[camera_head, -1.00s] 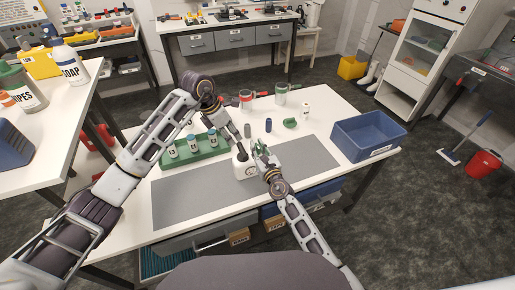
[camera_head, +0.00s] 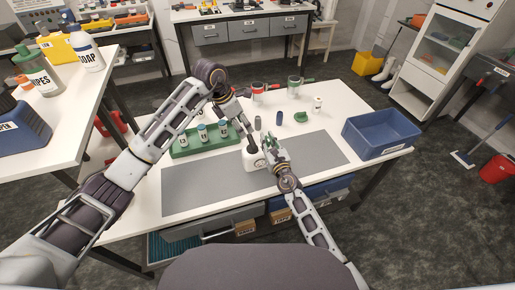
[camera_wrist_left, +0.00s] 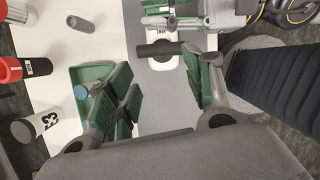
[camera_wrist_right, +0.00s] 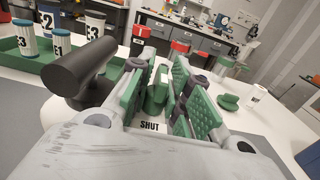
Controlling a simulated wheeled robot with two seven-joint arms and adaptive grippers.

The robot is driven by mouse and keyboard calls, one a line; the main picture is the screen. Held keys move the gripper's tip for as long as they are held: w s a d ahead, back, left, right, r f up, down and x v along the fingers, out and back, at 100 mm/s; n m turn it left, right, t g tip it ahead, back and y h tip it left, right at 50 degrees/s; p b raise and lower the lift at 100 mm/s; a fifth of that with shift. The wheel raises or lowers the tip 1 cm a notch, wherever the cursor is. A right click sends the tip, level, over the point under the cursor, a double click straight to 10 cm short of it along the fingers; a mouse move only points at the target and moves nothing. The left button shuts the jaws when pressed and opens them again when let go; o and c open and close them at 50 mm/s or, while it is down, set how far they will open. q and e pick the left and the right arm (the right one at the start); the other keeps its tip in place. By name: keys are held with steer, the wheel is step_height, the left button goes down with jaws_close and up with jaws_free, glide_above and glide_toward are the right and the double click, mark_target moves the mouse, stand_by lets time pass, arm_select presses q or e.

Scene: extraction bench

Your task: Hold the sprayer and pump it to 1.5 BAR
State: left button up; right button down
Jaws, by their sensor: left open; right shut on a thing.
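The sprayer (camera_head: 252,162) is a small white bottle with a round gauge on its front, standing on the grey mat (camera_head: 205,188). My right gripper (camera_head: 271,150) is shut on its green top part, seen between the pads in the right wrist view (camera_wrist_right: 158,90). A label reading SHUT shows there. The sprayer's black pump handle (camera_wrist_right: 80,73) sticks out to the left. My left gripper (camera_wrist_left: 157,88) is open above the sprayer; the black handle (camera_wrist_left: 158,48) shows between and beyond its fingers. The gauge reading is too small to tell.
A green rack (camera_head: 182,152) with labelled bottles stands left of the sprayer. A blue bin (camera_head: 382,132) is at the right.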

arm_select(q)
steer(key=shift+o, duration=1.1)
steer(key=shift+w+a+r, duration=0.35)
steer(key=shift+a+r, duration=0.05)
steer(key=shift+a, duration=0.05)
steer(key=shift+o, duration=1.1)
steer(key=shift+a+r, duration=0.15)
steer(key=shift+r, duration=0.1)
steer(key=o, duration=0.4)
steer(key=shift+n, duration=0.8)
steer(key=n, duration=3.2)
steer(key=shift+s+r+h, duration=0.3)
steer(key=shift+r+h, duration=0.05)
steer(key=shift+h, duration=0.05)
steer(key=shift+f, duration=0.1)
